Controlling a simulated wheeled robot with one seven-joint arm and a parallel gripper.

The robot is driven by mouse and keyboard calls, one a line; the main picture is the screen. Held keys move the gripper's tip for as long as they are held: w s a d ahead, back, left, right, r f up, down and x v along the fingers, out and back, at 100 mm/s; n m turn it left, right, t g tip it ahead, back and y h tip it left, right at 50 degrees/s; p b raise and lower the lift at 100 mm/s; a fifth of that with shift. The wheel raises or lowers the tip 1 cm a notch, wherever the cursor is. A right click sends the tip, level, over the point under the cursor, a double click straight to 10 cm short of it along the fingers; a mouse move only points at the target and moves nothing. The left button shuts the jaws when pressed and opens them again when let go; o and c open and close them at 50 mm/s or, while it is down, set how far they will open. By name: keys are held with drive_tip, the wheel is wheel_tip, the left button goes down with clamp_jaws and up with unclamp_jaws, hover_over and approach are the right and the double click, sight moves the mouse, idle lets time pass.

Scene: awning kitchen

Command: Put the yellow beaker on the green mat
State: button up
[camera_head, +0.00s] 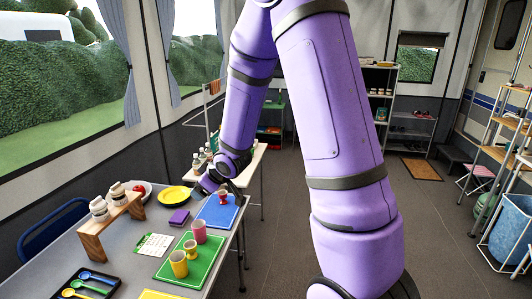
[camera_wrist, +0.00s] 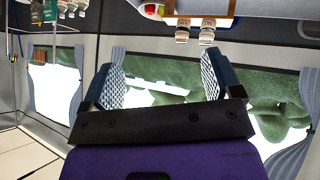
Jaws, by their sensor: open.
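The yellow beaker (camera_head: 179,264) stands upright on the green mat (camera_head: 207,264), near its front left part. A pink beaker (camera_head: 198,232) and a small yellow goblet-shaped cup (camera_head: 190,247) also stand on this mat. My gripper (camera_head: 203,187) is over the far part of the table, beyond the green mat and apart from the yellow beaker. In the wrist view its two fingers (camera_wrist: 150,88) are spread, with nothing between them. The beaker and mat do not show in the wrist view.
A blue mat (camera_head: 213,217) with a small red object (camera_head: 223,195) lies close to my gripper.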

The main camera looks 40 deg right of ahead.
drive_tip(key=s+r+m+h, duration=0.2)
drive_tip(key=s+r, duration=0.4)
drive_tip(key=r, duration=0.4)
drive_tip(key=s+a+r+m+g, duration=0.2)
drive_tip(key=s+r, duration=0.4)
drive_tip(key=s, duration=0.6)
drive_tip(key=s+a+r+m+g, duration=0.1)
drive_tip(key=s+r, duration=0.5)
drive_tip(key=s, duration=0.7)
drive_tip(key=shift+a+m+g+y, duration=0.4)
drive_tip(key=shift+a+g, duration=0.1)
drive_tip(key=shift+a, duration=0.2)
drive_tip(key=shift+c, duration=0.5)
